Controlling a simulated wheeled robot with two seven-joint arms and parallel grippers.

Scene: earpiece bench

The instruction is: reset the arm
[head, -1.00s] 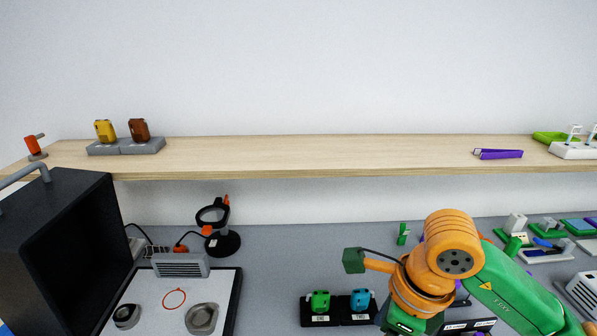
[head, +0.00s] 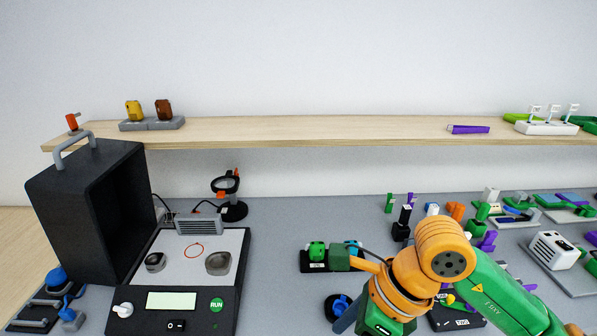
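An orange and green arm of mine comes in from the right in the head view and reaches over the bench. My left arm and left gripper do not show. A black holder with a green earpiece (head: 317,250) and a blue earpiece (head: 352,246) stands just left of my arm, and my arm's dark green block partly covers it.
A black open box (head: 85,215) stands at the left beside a tester with a green RUN button (head: 217,305). A wooden shelf (head: 320,131) spans the back. A white block (head: 552,250) and several small parts crowd the right. Bench (head: 285,215) behind the holder is clear.

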